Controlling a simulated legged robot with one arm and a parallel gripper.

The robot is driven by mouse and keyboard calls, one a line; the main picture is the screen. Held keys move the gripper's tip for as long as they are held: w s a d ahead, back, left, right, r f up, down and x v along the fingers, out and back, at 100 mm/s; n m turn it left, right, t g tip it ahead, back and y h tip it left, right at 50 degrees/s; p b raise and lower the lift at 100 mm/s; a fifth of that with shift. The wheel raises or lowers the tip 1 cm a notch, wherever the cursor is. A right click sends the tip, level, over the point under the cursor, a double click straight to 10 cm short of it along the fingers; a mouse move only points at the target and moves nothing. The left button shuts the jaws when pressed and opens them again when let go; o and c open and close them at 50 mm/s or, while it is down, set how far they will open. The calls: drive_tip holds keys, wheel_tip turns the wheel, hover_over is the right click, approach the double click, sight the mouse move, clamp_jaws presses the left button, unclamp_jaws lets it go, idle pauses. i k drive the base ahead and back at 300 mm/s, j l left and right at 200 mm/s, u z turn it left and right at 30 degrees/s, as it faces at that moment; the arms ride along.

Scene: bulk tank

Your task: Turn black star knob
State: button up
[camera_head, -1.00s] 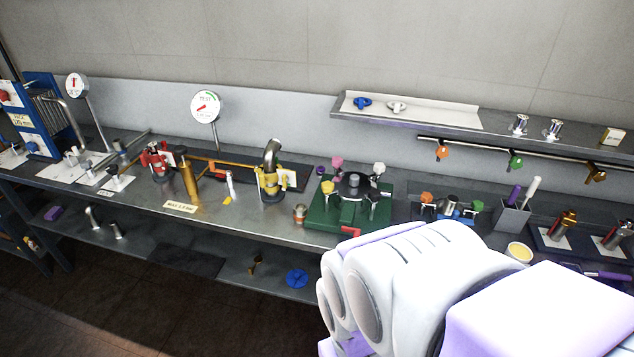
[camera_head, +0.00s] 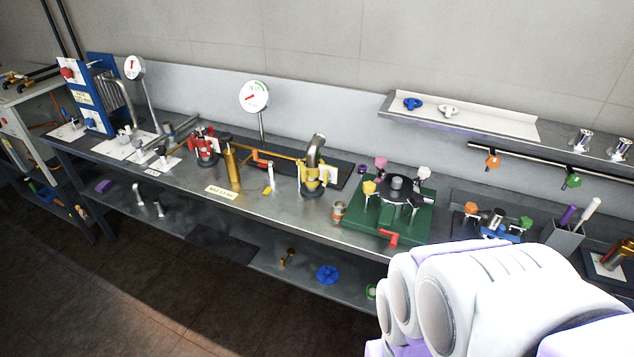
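A green square base (camera_head: 375,220) stands on the metal bench, right of the middle. A dark round part with several arms and a grey centre (camera_head: 397,188) sits on top of it. Small knobs stand around it: yellow (camera_head: 369,188), pink (camera_head: 380,163), white (camera_head: 424,173) and purple (camera_head: 362,171). I cannot tell for certain which part is the black star knob. My white and purple arm fills the lower right, in front of the bench. My gripper does not show.
A red valve (camera_head: 206,146), a brass cylinder (camera_head: 232,168), a yellow-collared pipe elbow (camera_head: 313,176) and a dial gauge (camera_head: 253,97) stand left of the green base. A shelf (camera_head: 470,123) hangs above right. Dark floor is clear in front.

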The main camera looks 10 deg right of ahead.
sight(160, 149)
drive_tip(key=i+j, duration=0.25)
drive_tip(key=j, duration=0.25)
drive_tip(key=i+j, duration=0.25)
drive_tip(key=j, duration=0.2)
drive_tip(key=i+j+u, duration=0.1)
drive_tip(key=i+j, duration=0.15)
drive_tip(key=j, duration=0.25)
drive_tip(key=i+j, duration=0.3)
drive_tip(key=j, duration=0.15)
drive_tip(key=i+j, duration=0.25)
drive_tip(key=j, duration=0.2)
drive_tip(key=i+j+u, duration=0.1)
drive_tip(key=i+j, duration=0.15)
drive_tip(key=j, duration=0.2)
